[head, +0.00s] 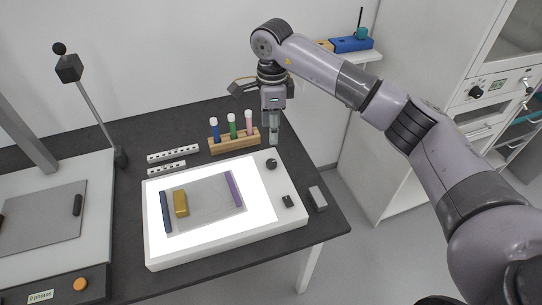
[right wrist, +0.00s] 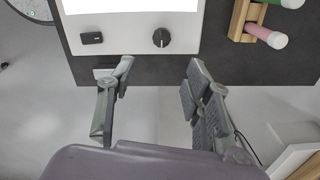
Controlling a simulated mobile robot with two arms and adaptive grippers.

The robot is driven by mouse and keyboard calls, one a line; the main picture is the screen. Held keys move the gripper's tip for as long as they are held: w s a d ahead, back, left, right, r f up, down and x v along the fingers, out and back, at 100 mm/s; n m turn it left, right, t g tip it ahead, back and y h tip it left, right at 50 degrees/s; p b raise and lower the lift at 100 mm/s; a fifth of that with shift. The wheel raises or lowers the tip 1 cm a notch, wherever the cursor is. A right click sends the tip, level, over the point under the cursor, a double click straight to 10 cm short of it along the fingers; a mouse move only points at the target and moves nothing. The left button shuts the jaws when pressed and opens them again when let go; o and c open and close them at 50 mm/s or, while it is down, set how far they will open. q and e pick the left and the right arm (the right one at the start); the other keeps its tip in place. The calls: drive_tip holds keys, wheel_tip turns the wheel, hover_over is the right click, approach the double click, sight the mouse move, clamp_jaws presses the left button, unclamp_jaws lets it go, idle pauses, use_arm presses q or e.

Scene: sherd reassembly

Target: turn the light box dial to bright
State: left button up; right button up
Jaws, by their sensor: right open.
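The white light box (head: 157,258) lies on the dark table with its panel glowing white. Its round black dial (head: 271,163) is at the back right corner of the box; it also shows in the right wrist view (right wrist: 162,37). The dial's setting is too small to read. My right gripper (head: 273,141) points down above the table near the dial, apart from it. In the right wrist view its two fingers (right wrist: 160,66) are spread and empty, with the dial beyond the gap between them. My left gripper is out of view.
A black switch (head: 287,201) sits on the box in front of the dial. A wooden rack (head: 235,144) with several coloured tubes stands close to the gripper's left. A small grey block (head: 317,198) lies right of the box. Sherds and bars lie on the lit panel.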

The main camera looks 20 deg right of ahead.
hover_over(271, 162)
wheel_tip(271, 162, down, 4)
drive_tip(key=shift+f, duration=0.2)
wheel_tip(271, 162, down, 5)
drive_tip(key=shift+p, duration=0.55)
wheel_tip(271, 162, down, 2)
drive_tip(key=shift+f, duration=0.7)
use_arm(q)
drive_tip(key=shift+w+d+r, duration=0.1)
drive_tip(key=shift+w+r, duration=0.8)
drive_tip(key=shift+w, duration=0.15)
use_arm(e)
clamp_jaws()
